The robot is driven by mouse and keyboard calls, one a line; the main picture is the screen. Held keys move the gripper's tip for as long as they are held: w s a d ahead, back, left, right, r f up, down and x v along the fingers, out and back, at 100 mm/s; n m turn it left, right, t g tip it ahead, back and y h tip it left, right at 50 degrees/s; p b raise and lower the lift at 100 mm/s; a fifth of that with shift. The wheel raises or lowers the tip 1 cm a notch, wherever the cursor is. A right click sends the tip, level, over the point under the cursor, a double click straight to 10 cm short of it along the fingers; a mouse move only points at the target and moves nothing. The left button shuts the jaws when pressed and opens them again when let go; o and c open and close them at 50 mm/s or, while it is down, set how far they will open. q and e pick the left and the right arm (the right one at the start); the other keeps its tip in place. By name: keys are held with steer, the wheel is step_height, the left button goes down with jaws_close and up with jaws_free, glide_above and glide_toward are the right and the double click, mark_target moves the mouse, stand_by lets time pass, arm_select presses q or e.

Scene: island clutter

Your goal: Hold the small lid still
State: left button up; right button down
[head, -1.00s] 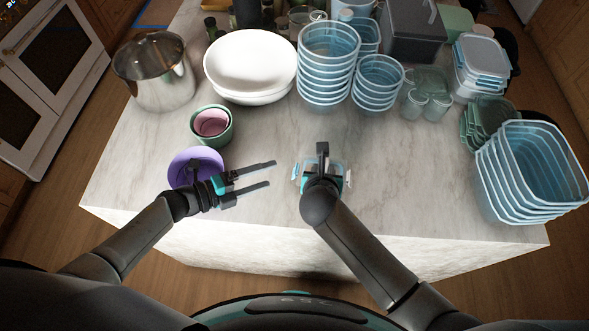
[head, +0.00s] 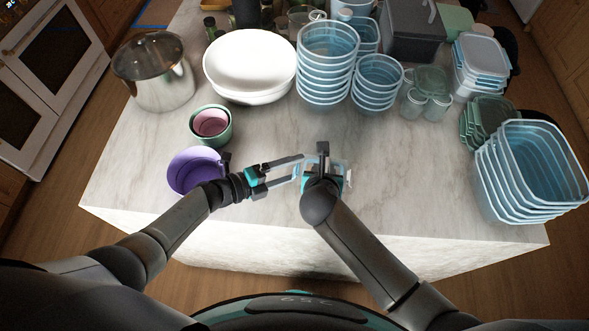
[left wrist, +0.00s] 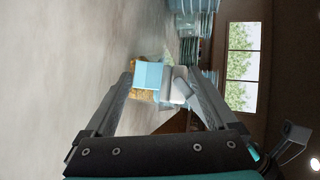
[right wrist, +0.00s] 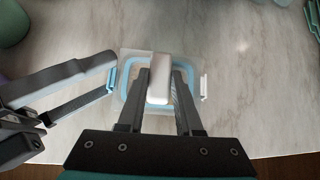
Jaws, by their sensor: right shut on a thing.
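The small lid (right wrist: 130,78), clear with a light blue rim, lies on a small container near the counter's front edge. A side flap (right wrist: 203,85) sticks out at its right. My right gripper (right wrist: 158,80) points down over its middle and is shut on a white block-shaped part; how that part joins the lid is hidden. In the head view my right arm mostly covers the lid (head: 347,172). My left gripper (head: 299,168) is open, its fingertips at the lid's left side. In the left wrist view a light blue flap (left wrist: 149,75) and orange contents show between its fingers.
A purple bowl (head: 192,170) stands close behind my left wrist, with a green bowl (head: 224,133) beyond. Stacked blue containers (head: 327,75) and a white bowl (head: 250,60) stand farther back. More tubs (head: 490,190) stand at right. The counter between is clear.

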arm_select(q)
steer(key=shift+a+r, duration=0.2)
steer(key=shift+r, duration=0.4)
stand_by(0.4)
steer(key=shift+w+a+r, duration=0.1)
steer(key=shift+a+r, duration=0.1)
steer(key=shift+a, duration=1.05)
steer(key=shift+w+a+r, duration=0.1)
steer(key=shift+a+r, duration=0.05)
steer(key=shift+a, duration=1.05)
steer(key=shift+c, duration=0.2)
